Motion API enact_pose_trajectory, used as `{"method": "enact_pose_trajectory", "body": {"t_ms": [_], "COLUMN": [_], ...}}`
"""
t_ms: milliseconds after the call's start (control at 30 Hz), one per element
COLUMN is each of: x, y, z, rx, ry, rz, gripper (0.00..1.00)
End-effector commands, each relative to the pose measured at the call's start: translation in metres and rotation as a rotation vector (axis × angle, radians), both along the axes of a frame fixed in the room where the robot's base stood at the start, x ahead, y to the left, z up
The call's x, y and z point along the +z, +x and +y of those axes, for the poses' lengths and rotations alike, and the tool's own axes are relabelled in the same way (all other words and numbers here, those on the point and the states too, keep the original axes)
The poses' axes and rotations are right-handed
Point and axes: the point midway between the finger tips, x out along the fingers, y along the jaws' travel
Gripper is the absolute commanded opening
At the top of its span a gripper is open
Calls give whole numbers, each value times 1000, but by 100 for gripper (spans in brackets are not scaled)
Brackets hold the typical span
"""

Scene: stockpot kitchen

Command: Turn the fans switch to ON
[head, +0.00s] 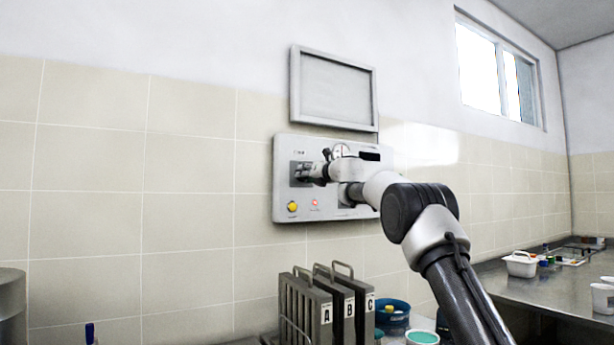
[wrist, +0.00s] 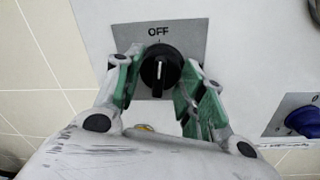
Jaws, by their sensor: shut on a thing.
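A black rotary switch (wrist: 160,70) sits on a grey plate (wrist: 200,35) marked OFF above it in the wrist view. Its white line runs upright, in line with the OFF mark. The word fans is not readable in either view. My gripper (wrist: 158,76) has its green-padded fingers on both sides of the knob and is shut on it. In the head view my gripper (head: 312,173) is at the left part of the wall panel (head: 325,212) and mostly hides the switch.
A yellow button (head: 292,206) and a red light (head: 315,202) are low on the panel. A blue knob (wrist: 303,121) is to the right. An empty frame (head: 335,88) hangs above. Lettered grey holders (head: 325,305) and a blue tub (head: 393,315) stand below.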

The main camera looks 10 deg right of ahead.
Motion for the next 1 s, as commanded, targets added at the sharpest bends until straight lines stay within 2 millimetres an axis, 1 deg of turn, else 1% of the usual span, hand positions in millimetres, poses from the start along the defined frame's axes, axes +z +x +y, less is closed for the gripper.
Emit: {"method": "enact_pose_trajectory", "body": {"t_ms": [1000], "x": [-2], "y": [0], "z": [1], "rx": [-2], "ry": [904], "rz": [294], "gripper": [16]}}
